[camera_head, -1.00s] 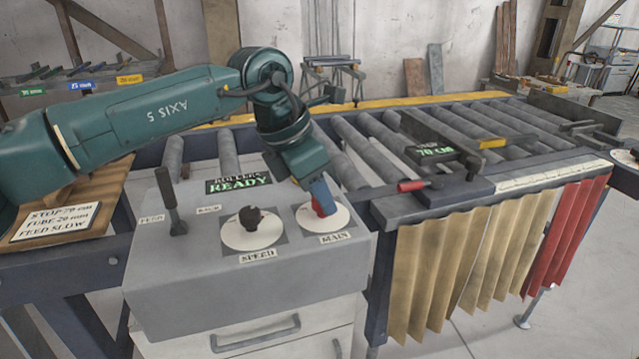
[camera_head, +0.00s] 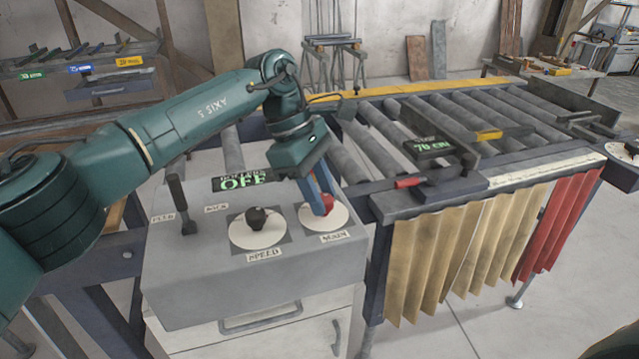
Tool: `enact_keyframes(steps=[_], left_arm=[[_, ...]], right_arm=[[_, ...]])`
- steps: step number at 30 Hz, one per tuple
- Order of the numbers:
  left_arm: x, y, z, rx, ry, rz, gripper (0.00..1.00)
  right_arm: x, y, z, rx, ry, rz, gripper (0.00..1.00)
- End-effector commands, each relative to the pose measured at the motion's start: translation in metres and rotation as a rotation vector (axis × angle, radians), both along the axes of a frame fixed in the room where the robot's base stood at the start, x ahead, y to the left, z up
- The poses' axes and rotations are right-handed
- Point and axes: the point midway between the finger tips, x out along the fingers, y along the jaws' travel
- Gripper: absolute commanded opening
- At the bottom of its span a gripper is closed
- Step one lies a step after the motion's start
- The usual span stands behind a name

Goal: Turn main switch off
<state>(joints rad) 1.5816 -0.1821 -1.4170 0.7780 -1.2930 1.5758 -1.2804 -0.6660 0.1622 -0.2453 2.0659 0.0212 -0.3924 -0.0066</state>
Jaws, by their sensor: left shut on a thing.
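The main switch (camera_head: 327,203) is a red knob on a white round dial above the "MAIN" label, at the right of the grey control box (camera_head: 200,275). My left gripper (camera_head: 322,203) comes down from above, its blue fingers shut on the red knob. The fingers hide part of the knob. The small display (camera_head: 243,182) at the back of the box reads "OFF" in green; its upper line is partly covered by my arm. My right gripper is not in view.
The black speed knob (camera_head: 256,220) stands just left of the main switch. A black feed lever (camera_head: 180,205) stands upright at the box's left. The roller conveyor (camera_head: 400,150) with a 70 cm stop display (camera_head: 430,146) lies behind and right.

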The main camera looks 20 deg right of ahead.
Motion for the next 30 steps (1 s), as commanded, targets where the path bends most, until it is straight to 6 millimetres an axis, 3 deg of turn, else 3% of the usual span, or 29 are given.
enact_keyframes(steps=[21,22,30], left_arm=[[0.0006,-0.0007,0.0013,-0.003,-0.003,-0.081,0.08],[0.0006,-0.0007,0.0013,-0.003,-0.003,-0.081,0.31],[0.0005,-0.0005,0.0006,-0.001,-0.001,-0.079,0.51]], right_arm=[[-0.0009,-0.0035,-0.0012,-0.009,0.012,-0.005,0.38],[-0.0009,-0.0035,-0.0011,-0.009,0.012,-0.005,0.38],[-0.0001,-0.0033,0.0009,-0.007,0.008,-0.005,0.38]])
